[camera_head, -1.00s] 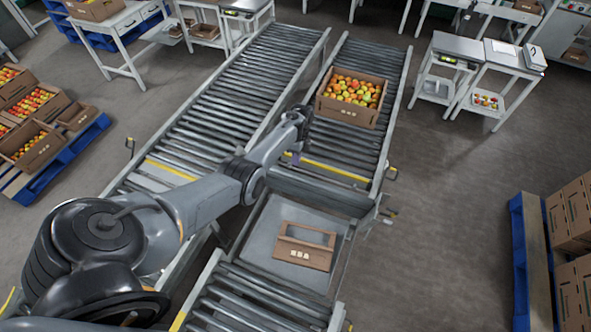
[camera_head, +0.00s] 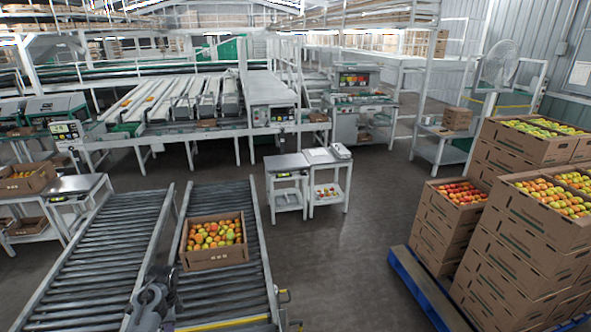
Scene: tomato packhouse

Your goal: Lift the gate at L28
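The wrist of my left arm shows at the bottom edge, over the left rail of the right-hand roller conveyor (camera_head: 259,270). Its fingertips are not clearly visible, so I cannot tell whether the gripper is open or shut. A yellow strip (camera_head: 225,323) crosses this conveyor at the bottom edge. The gate at L28 cannot be made out, and no L28 label is readable. A cardboard box (camera_head: 215,258) of red, yellow and green tomatoes stands on the rollers beyond the wrist. My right gripper is not in view.
A second roller conveyor (camera_head: 98,262) runs alongside on the left. Small white tables (camera_head: 328,187) stand beyond, right of centre. Stacked tomato boxes (camera_head: 525,245) on a blue pallet (camera_head: 420,290) fill the right. The floor between is clear.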

